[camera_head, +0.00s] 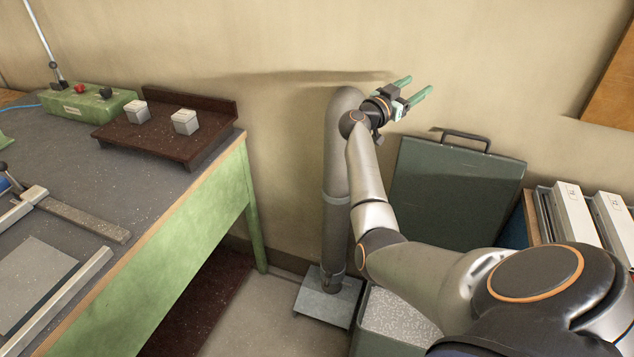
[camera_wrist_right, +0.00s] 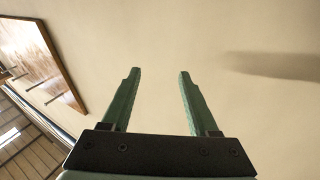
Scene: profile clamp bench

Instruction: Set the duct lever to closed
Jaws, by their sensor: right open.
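A grey upright pipe with a rounded top (camera_head: 336,180), which looks like the duct, stands on a flat metal foot (camera_head: 328,298) between the bench and the wall. My right arm passes in front of its upper right side. I cannot make out the duct lever or its setting in either view. My right gripper (camera_head: 419,84) has green fingers. It is open and empty, above and to the right of the pipe's top, in front of the wall. In the right wrist view its fingers (camera_wrist_right: 159,72) stand apart with only bare wall between them. My left gripper is not in view.
A green-sided bench (camera_head: 190,240) at left carries a dark rack with two pale blocks (camera_head: 185,121) and a green control box (camera_head: 88,104). A grey-green case or lid with a handle (camera_head: 455,190) leans at the wall. White binders (camera_head: 575,215) stand at right.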

